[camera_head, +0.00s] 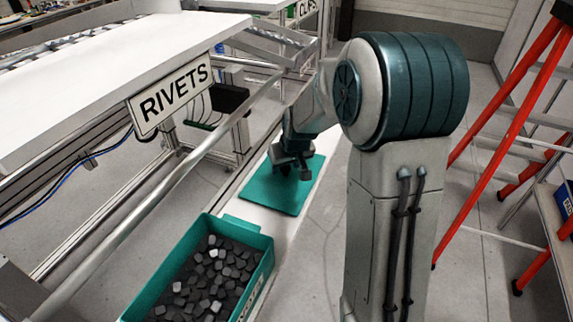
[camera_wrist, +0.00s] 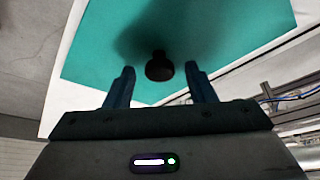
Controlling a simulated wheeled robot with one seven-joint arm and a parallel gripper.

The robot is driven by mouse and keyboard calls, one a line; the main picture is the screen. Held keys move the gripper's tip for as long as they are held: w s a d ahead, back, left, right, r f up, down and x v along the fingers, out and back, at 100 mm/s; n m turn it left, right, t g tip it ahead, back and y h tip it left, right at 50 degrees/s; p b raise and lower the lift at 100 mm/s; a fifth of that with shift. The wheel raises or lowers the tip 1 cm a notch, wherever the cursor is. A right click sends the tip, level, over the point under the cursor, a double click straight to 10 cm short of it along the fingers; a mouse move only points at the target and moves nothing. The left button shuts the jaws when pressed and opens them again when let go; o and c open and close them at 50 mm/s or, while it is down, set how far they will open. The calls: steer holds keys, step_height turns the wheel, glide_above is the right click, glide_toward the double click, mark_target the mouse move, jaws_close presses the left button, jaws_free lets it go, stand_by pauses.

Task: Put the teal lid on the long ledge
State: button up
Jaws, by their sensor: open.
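The teal lid (camera_head: 272,195) is a flat square panel that lies on the long white ledge (camera_head: 282,234). In the wrist view the lid (camera_wrist: 215,30) fills much of the upper picture, and its dark round knob (camera_wrist: 159,66) stands between my fingertips. My gripper (camera_head: 296,170) is over the lid, pointing down. In the wrist view my gripper (camera_wrist: 159,72) is open, with one finger on each side of the knob and a visible gap to each. My gripper hides the knob in the head view.
A teal bin (camera_head: 265,245) of dark grey pieces stands on the ledge in front of the lid. A rail and a white bench (camera_head: 80,80) with a RIVETS sign (camera_head: 170,95) are at the left. An orange ladder (camera_head: 510,130) stands at the right.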

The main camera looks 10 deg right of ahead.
steer(key=a+b+v, duration=0.1)
steer(key=v, duration=1.1)
steer(key=s+f+m+g, duration=0.1)
steer(key=s+f, duration=0.1)
steer(key=s, duration=2)
steer(key=shift+s+f+m+g+h, duration=0.15)
steer(key=shift+s+m+g+h, duration=0.15)
steer(key=shift+s+m+h, duration=0.1)
steer(key=shift+w, duration=0.1)
